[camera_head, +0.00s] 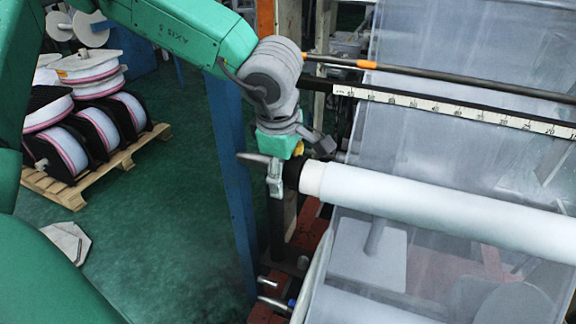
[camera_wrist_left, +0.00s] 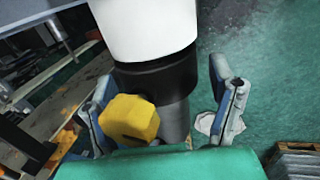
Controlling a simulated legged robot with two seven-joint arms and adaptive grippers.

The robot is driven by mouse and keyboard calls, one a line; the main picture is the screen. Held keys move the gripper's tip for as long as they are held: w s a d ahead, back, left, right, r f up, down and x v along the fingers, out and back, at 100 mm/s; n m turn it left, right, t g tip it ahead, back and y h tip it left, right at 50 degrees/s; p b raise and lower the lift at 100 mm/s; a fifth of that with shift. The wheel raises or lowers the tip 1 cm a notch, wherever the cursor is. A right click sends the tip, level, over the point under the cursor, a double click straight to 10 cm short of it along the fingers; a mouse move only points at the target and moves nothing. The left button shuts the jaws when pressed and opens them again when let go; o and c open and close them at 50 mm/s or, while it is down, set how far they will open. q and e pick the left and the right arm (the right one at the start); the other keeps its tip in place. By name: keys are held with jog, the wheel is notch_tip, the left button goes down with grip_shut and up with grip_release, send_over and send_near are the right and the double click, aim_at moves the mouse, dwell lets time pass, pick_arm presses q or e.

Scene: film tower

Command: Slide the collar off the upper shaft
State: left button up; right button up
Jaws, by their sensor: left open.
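The collar (camera_head: 292,174) is a black ring with a yellow knob. It sits on the grey upper shaft (camera_head: 252,158), against the end of a white film roll (camera_head: 440,208). The wrist view shows the black collar (camera_wrist_left: 160,80) below the white roll end, with its yellow knob (camera_wrist_left: 130,119) facing the camera. My left gripper (camera_head: 297,165) is at the shaft end. In the wrist view my left gripper (camera_wrist_left: 165,100) is open, one finger on each side of the collar and shaft, with visible gaps. My right gripper is not in view.
A blue post (camera_head: 231,175) stands left of the roll end. A dark rod with orange rings (camera_head: 450,81) and a ruler bar (camera_head: 440,104) run behind the roll. Spools lie on a wooden pallet (camera_head: 85,180) at the left. Green floor is open between.

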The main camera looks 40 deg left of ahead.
aim_at(249, 153)
pick_arm(q)
jog(key=shift+s, duration=0.1)
jog(key=c, duration=1.3)
jog(key=o, duration=0.6)
jog(key=shift+d, duration=0.1)
jog(key=c, duration=1)
jog(key=shift+o, duration=0.2)
jog(key=shift+s+a+r+p, duration=0.1)
jog(key=shift+a+r+p, duration=0.15)
jog(key=shift+a+p, duration=0.5)
jog(key=a+p, duration=0.1)
jog(key=a, duration=0.1)
jog(key=s+a+p, duration=0.1)
jog(key=a+p, duration=0.2)
jog(key=a, duration=0.1)
jog(key=shift+s, duration=0.25)
jog(key=s+a+p, duration=0.2)
jog(key=a, duration=0.6)
jog(key=shift+a+f, duration=0.1)
